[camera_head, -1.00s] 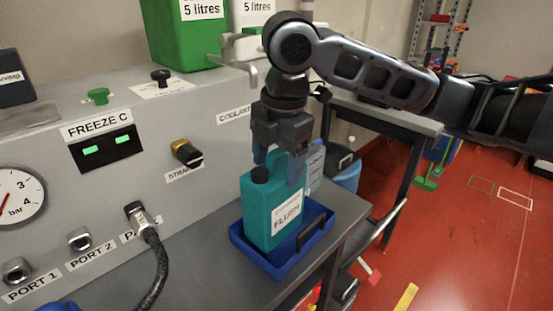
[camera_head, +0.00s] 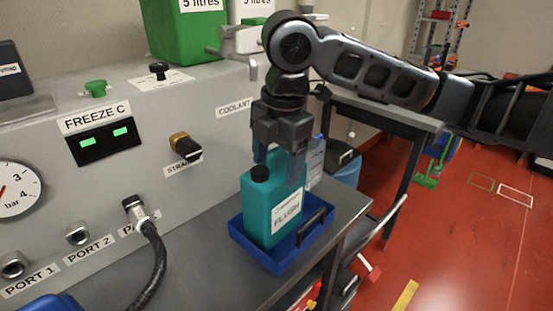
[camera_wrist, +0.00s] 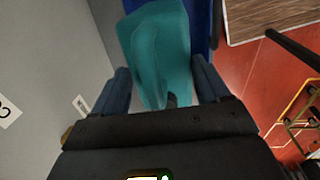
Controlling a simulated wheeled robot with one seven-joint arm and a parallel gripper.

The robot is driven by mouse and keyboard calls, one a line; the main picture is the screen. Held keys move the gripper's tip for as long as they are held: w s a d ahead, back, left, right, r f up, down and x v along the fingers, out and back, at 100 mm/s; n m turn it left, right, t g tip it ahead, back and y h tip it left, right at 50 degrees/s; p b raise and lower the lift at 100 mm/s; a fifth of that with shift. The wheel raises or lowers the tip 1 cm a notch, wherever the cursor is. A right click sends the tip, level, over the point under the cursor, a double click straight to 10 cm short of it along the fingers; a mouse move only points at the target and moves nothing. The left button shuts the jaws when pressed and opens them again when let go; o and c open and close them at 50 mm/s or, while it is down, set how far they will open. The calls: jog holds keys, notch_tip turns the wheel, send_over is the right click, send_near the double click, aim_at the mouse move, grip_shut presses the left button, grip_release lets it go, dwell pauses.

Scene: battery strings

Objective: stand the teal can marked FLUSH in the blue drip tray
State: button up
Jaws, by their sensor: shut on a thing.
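The teal can marked FLUSH (camera_head: 272,212) stands upright in the blue drip tray (camera_head: 262,263), with its dark cap at the upper left. I cannot tell whether its base rests on the tray floor, as the tray's front wall hides it. My gripper (camera_head: 281,172) points down from above and is shut on the can's top, one finger on each side. In the wrist view the can (camera_wrist: 160,50) lies between the two fingers (camera_wrist: 163,88), and part of the blue tray (camera_wrist: 206,25) shows beside it.
The grey panel with ports and a black hose (camera_head: 158,260) is on the left. A black handle (camera_head: 311,228) is at the tray's right side. A clear bottle (camera_head: 316,160) stands behind the can. The bench edge (camera_head: 340,235) is close on the right.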

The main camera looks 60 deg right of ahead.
jog(key=shift+f, duration=0.25)
jog(key=o, duration=1.4)
jog(key=shift+o, duration=1.4)
jog(key=shift+f, duration=0.1)
jog(key=r, duration=0.5)
jog(key=s+r, duration=0.1)
jog(key=r, duration=0.2)
jog(key=shift+a, duration=0.1)
